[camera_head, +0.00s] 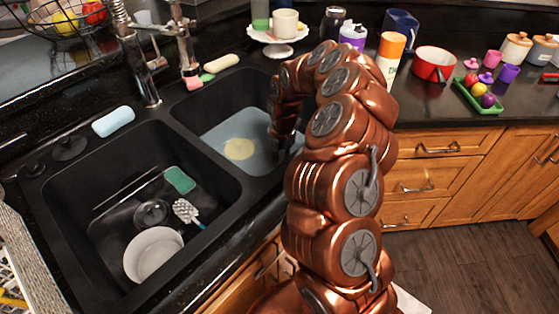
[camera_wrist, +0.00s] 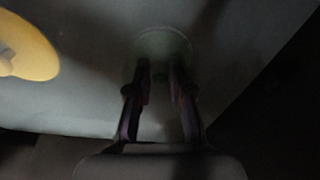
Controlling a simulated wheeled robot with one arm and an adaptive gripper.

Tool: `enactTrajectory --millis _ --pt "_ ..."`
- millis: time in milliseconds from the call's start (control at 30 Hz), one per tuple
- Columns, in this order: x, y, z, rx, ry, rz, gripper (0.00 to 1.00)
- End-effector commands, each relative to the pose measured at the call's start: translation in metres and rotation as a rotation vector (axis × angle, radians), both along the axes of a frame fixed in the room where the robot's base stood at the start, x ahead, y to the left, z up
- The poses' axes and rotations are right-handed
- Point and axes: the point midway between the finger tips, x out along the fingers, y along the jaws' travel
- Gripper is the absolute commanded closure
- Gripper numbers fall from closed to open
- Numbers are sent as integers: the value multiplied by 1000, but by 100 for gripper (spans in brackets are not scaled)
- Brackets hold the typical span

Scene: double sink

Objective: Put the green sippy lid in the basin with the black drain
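The pale green round lid (camera_wrist: 160,44) shows dimly in the wrist view, lying on the grey-blue floor of the right basin. My gripper (camera_wrist: 160,70) reaches down to it, with its two fingertips apart over the lid's near part. A small knob shows between the fingers, and I see a gap on either side of it. In the head view my arm hides the lid and most of my gripper. The left basin (camera_head: 215,190) is black and has a dark round drain (camera_head: 152,213) in its floor.
A yellow round thing (camera_head: 239,149) lies in the right basin (camera_head: 212,128). The left basin holds a white bowl (camera_head: 153,255), a brush (camera_head: 187,212) and a green sponge (camera_head: 180,180). A black divider (camera_head: 205,150) separates the basins. The faucet (camera_head: 140,65) stands behind.

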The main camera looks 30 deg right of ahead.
Motion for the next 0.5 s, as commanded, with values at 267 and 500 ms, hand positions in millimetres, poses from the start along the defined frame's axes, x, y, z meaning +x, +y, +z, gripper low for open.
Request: enactTrajectory --millis 267,500 --pt "0 0 0 0 0 0 54" --pt "0 0 0 0 0 0 54"
